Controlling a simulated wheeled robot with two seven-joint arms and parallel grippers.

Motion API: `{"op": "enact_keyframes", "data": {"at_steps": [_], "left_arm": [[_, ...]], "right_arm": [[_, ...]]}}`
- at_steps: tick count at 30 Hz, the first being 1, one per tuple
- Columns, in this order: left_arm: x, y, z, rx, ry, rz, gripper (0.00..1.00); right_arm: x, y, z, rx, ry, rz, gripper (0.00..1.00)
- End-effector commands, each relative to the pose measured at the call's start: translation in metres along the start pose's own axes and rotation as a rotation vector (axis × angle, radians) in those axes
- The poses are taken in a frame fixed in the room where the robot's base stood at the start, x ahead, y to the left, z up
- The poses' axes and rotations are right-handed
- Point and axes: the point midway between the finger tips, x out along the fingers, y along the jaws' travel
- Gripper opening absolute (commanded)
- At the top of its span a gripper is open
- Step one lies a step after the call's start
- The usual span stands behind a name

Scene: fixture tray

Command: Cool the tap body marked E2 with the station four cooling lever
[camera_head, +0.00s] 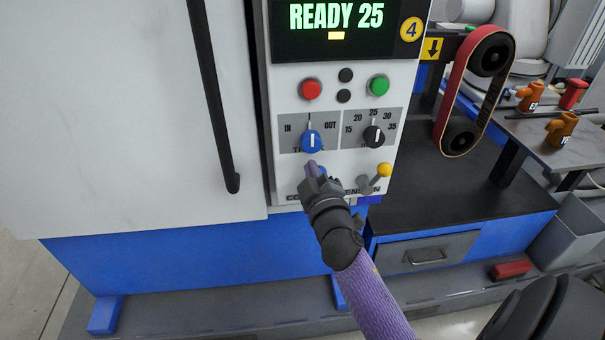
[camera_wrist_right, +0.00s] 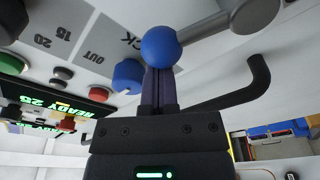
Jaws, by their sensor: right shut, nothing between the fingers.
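The station four panel (camera_head: 345,100) shows "READY 25". Below its knobs, a lever with a blue ball (camera_wrist_right: 160,48) is mostly hidden behind my right gripper in the head view. The lettering under it begins "COO". My right gripper (camera_head: 313,170) is shut and empty, its fingertips right at the blue ball. The wrist view shows the closed fingers (camera_wrist_right: 158,88) against or just beside the ball; I cannot tell if they touch. Orange tap bodies (camera_head: 530,96) and (camera_head: 560,129) lie on the right bench; their marks are too small to read. My left gripper is not in view.
A blue track knob (camera_head: 311,141), a black dial (camera_head: 374,136) and a yellow-ball lever (camera_head: 384,170) are close by. Red (camera_head: 311,89) and green (camera_head: 377,85) buttons sit above. A belt (camera_head: 447,100) stands right of the panel. A red part (camera_head: 573,94) is on the bench.

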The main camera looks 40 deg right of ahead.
Motion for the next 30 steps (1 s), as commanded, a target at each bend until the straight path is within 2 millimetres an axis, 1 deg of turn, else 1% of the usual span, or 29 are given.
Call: {"op": "enact_keyframes", "data": {"at_steps": [6,13,19,30], "left_arm": [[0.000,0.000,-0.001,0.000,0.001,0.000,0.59],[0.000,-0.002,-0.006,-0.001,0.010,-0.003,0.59],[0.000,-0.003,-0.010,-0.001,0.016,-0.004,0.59],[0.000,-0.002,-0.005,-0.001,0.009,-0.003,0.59]], "right_arm": [[-0.001,0.005,0.008,0.128,-0.002,0.018,0.00],[-0.002,0.008,0.013,0.208,-0.001,0.030,0.00],[-0.002,0.009,0.015,0.234,-0.002,0.034,0.00],[-0.002,0.009,0.015,0.238,-0.001,0.034,0.00]]}}
